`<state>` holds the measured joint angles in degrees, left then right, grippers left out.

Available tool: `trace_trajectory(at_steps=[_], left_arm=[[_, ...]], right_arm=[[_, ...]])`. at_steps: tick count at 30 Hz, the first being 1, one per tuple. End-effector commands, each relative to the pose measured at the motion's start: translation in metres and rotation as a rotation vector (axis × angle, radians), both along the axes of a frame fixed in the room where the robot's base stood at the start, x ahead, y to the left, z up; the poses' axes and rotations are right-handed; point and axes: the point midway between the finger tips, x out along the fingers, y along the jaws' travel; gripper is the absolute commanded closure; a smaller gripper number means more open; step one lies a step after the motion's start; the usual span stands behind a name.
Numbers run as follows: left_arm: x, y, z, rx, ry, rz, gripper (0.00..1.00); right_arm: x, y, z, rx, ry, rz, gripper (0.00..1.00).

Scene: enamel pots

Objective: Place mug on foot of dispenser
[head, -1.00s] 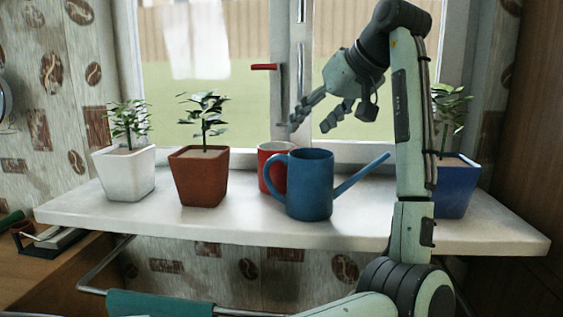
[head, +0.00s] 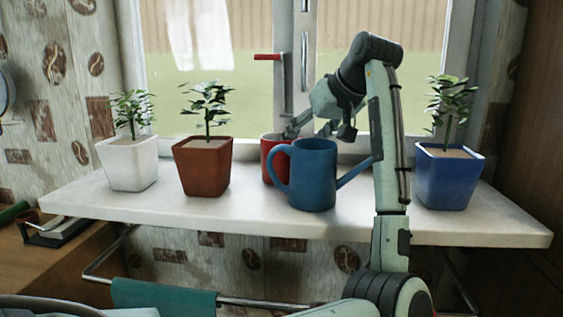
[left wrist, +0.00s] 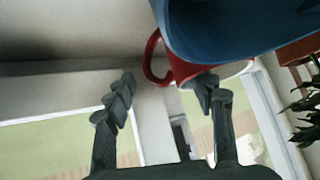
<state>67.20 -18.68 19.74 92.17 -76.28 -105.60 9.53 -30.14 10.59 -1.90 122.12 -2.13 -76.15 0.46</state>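The red mug (head: 270,165) with a pale inside stands on the sill, partly hidden behind a blue watering can (head: 313,178). My left gripper (head: 309,131) is open, behind and above the can, with one fingertip overlapping the mug's rim. In the left wrist view the red mug (left wrist: 192,72) shows beneath the blue can (left wrist: 225,25). Its handle lies between the open fingers (left wrist: 166,83) in the picture. I cannot tell whether a finger touches the mug. My right gripper and the dispenser are not in view.
The white sill (head: 90,197) holds a white pot (head: 130,165), a brown pot (head: 203,167) and a blue pot (head: 449,178), each with a plant. Bare sill lies between the white and brown pots.

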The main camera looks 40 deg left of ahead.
Motion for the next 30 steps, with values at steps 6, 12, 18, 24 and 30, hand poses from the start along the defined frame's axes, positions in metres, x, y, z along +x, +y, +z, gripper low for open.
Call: trace_trajectory(at_steps=[6,12,18,24,30], left_arm=[[0.000,0.000,0.000,0.000,0.000,0.000,0.74],[0.000,0.000,0.000,-0.001,0.001,-0.001,0.98],[0.000,0.000,0.000,0.001,0.000,-0.001,1.00],[0.000,0.000,0.003,0.000,0.000,0.000,1.00],[0.000,0.000,0.020,0.002,-0.002,0.000,1.00]], right_arm=[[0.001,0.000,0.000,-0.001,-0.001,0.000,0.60],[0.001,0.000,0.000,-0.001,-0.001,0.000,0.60],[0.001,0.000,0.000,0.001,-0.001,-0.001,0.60],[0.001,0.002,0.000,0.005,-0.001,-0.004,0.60],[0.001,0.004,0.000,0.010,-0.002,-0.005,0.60]])
